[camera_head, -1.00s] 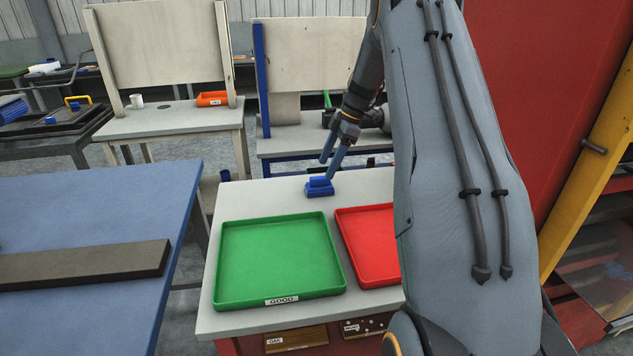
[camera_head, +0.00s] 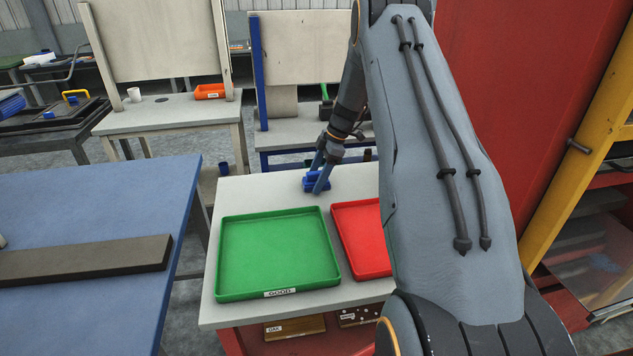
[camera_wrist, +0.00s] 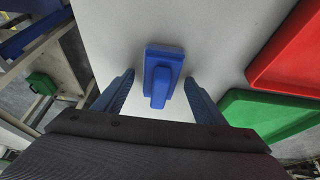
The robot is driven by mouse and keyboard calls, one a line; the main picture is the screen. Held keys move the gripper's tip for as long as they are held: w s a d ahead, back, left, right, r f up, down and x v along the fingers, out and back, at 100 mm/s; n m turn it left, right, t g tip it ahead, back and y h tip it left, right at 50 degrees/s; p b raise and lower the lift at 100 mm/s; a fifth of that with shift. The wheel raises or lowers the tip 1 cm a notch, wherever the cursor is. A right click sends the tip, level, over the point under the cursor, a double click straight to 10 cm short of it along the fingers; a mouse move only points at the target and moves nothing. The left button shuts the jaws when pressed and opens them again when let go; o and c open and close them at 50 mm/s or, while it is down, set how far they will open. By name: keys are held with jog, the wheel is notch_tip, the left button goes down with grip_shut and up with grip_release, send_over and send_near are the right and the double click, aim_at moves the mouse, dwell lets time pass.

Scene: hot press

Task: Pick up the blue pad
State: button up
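The blue pad (camera_head: 315,183) sits on the light grey tabletop, behind the green tray, in the head view. In the wrist view the blue pad (camera_wrist: 162,75) has a flat rectangular base with a narrower raised handle. My gripper (camera_head: 322,176) is at the pad, and its fingers partly cover it in the head view. In the wrist view my gripper (camera_wrist: 162,90) is open, one finger on each side of the pad's near end. Gaps of grey tabletop show between the pad and both fingers.
A green tray (camera_head: 222,262) labelled GOOD and a red tray (camera_head: 366,271) lie on the same table (camera_head: 212,314), in front of the pad. A blue table (camera_head: 90,205) with a dark bar (camera_head: 85,262) stands at left. The tabletop around the pad is mostly clear.

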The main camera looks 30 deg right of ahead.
aim_at(317, 172)
jog(key=c, duration=1.1)
jog(key=shift+r, duration=0.1)
notch_tip(317, 172, up, 9)
jog(key=b, duration=0.3)
jog(key=shift+r, duration=0.45)
jog(key=shift+o, duration=1.4)
jog(key=shift+r, duration=0.1)
jog(key=shift+c, duration=0.5)
